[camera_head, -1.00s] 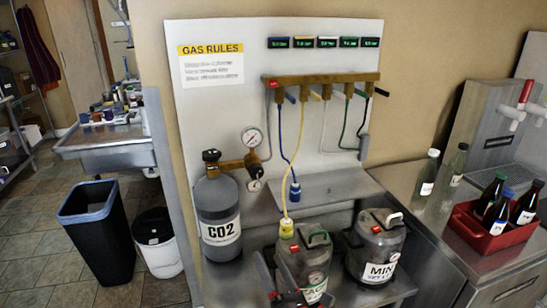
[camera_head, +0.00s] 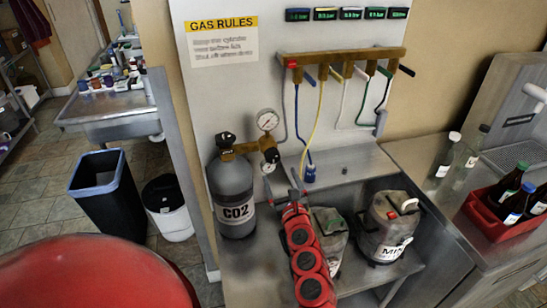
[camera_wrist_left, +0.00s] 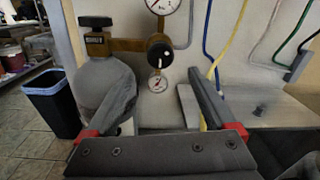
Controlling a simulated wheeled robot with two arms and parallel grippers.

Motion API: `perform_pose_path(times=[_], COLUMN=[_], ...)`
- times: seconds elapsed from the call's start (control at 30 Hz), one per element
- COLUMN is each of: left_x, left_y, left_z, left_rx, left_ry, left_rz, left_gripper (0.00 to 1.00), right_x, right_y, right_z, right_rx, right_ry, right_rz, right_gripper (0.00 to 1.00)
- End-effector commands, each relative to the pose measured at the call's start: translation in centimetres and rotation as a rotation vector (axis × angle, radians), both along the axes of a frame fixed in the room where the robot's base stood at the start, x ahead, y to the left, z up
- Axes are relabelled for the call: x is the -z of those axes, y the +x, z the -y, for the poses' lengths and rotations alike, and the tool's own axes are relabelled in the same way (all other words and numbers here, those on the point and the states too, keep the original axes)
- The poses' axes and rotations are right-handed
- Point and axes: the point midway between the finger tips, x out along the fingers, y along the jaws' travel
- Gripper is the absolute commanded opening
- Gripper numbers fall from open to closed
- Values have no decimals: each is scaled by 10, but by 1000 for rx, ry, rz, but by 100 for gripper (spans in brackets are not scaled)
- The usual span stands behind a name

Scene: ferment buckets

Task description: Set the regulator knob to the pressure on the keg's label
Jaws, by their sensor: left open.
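The CO2 cylinder (camera_head: 232,190) carries a brass regulator (camera_head: 245,147) with a round gauge (camera_head: 268,120). The black regulator knob (camera_wrist_left: 159,53) with a white mark shows clearly in the left wrist view, between a large gauge above and a small gauge (camera_wrist_left: 158,84) below. My left gripper (camera_head: 281,190) is open and empty, below and in front of the knob, apart from it. Its fingers also show in the left wrist view (camera_wrist_left: 164,85), one on each side below the knob. One keg (camera_head: 330,222) is partly hidden behind my left arm. A second keg (camera_head: 385,220) has a partly readable "MIN" label.
A brass manifold (camera_head: 345,62) with coloured hoses and a row of small displays is on the wall panel. A "GAS RULES" sign (camera_head: 222,42) hangs left. A red crate of bottles (camera_head: 485,208) stands right. A dark bin (camera_head: 105,195) stands on the floor left.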

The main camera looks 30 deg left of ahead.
Motion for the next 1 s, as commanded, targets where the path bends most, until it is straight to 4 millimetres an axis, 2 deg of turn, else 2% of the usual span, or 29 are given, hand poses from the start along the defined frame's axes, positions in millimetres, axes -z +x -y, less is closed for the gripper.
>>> perform_pose_path(times=[0.3,0.5,0.7,0.93,1.0], left_x=[-5,-2,0,1,1], left_y=[39,56,61,62,62], left_z=[-43,-60,-68,-68,-68], left_rx=[1,2,-1,-1,0], left_ry=[5,4,1,0,1], left_rz=[-1,-3,-2,-2,-3], left_gripper=[89,89,89,89,78], right_x=[-21,-28,-30,-29,-29], right_y=[0,0,0,0,0], right_z=[0,0,0,0,0], right_rx=[0,0,0,0,0], right_ry=[0,0,0,0,0], right_rz=[0,0,0,0,0], right_gripper=[100,100,100,100,100])
